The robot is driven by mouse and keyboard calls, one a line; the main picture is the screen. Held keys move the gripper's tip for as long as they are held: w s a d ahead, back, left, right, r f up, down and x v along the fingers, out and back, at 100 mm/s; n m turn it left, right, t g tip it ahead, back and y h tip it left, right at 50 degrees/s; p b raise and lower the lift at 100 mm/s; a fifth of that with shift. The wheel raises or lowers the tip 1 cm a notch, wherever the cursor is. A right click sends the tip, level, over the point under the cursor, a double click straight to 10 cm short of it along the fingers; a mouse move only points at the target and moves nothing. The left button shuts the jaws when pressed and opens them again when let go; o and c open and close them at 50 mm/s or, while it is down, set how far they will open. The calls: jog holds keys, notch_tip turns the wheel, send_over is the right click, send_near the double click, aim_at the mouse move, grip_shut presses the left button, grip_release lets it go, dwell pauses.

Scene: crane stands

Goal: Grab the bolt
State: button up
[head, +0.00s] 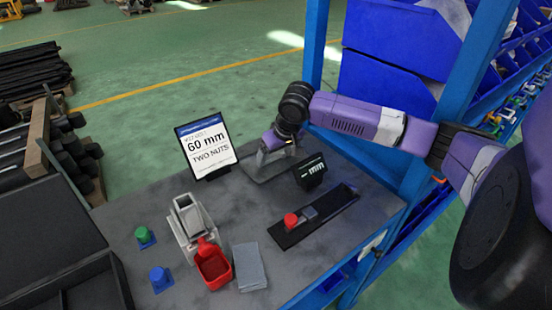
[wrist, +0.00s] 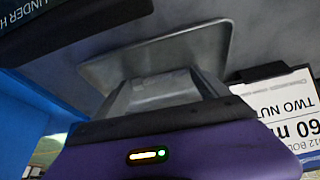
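I cannot make out a bolt in either view. My gripper (head: 268,153) points down over a shallow grey tray (head: 258,178) at the back of the workbench, behind a small black display. In the wrist view the tray (wrist: 95,70) lies just beyond the grey gripper body, which covers its middle. The fingertips are too small in the head view and hidden in the wrist view, so I cannot tell whether they are open or hold anything.
A sign (head: 207,147) reading "60 mm, TWO NUTS" stands left of my gripper. The small display (head: 310,172) stands close on the right. A black rail (head: 330,215) with a red knob, a red bin (head: 214,268) under a grey dispenser (head: 187,215), and green and blue knobs stand nearer.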

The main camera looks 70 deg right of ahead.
jog(key=c, duration=1)
